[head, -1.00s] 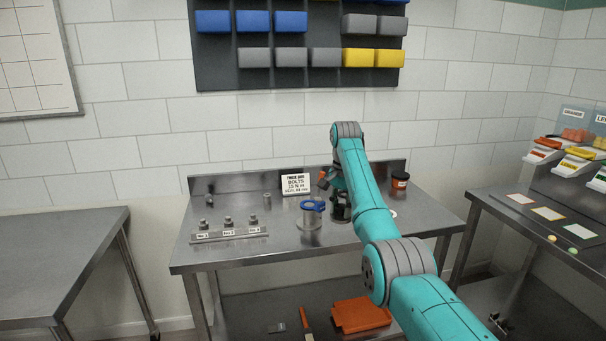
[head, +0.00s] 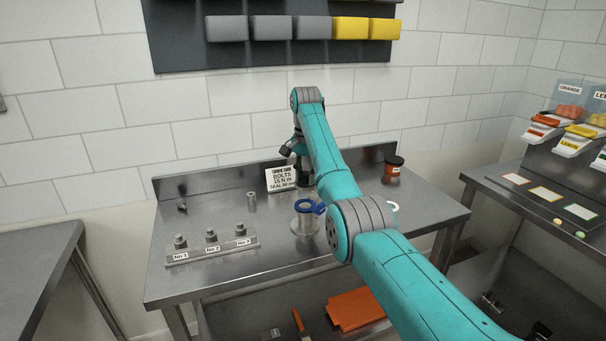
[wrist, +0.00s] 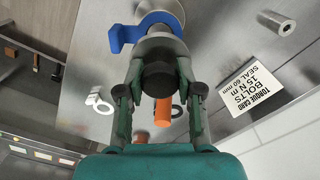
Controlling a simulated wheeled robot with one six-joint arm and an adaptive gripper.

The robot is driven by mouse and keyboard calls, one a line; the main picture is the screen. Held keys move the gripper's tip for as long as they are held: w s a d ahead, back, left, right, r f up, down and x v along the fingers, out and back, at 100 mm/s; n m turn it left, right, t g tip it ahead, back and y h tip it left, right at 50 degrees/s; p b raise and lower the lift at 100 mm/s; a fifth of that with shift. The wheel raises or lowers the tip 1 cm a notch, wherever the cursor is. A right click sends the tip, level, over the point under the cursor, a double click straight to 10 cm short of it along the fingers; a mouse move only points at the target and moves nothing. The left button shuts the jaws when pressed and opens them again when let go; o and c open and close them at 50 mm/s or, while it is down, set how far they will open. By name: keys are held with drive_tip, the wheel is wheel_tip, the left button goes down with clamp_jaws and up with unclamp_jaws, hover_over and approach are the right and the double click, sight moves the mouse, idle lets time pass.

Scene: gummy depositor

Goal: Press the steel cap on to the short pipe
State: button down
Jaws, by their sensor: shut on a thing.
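The short steel pipe (head: 305,222) stands on the bench, with a blue ring-like clamp (head: 311,206) at its upper part. The clamp also shows in the wrist view (wrist: 124,36), around bare steel. My gripper (wrist: 158,80) is shut on a dark round piece (wrist: 158,74), close to the clamp in the wrist view. An orange cylinder (wrist: 162,112) shows below that piece; I cannot tell whether they are joined. I cannot pick out the steel cap for certain.
A strip with several bolts (head: 212,248) lies at the left of the bench. A torque card (head: 281,179) and a small steel cylinder (head: 251,198) stand behind. A dark-lidded jar (head: 392,172) stands back right.

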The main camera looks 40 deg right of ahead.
drive_tip(key=shift+f, duration=0.1)
drive_tip(key=shift+f, duration=2.95)
drive_tip(key=shift+f, duration=0.15)
drive_tip(key=shift+f, duration=0.25)
drive_tip(key=c, duration=0.7)
unclamp_jaws()
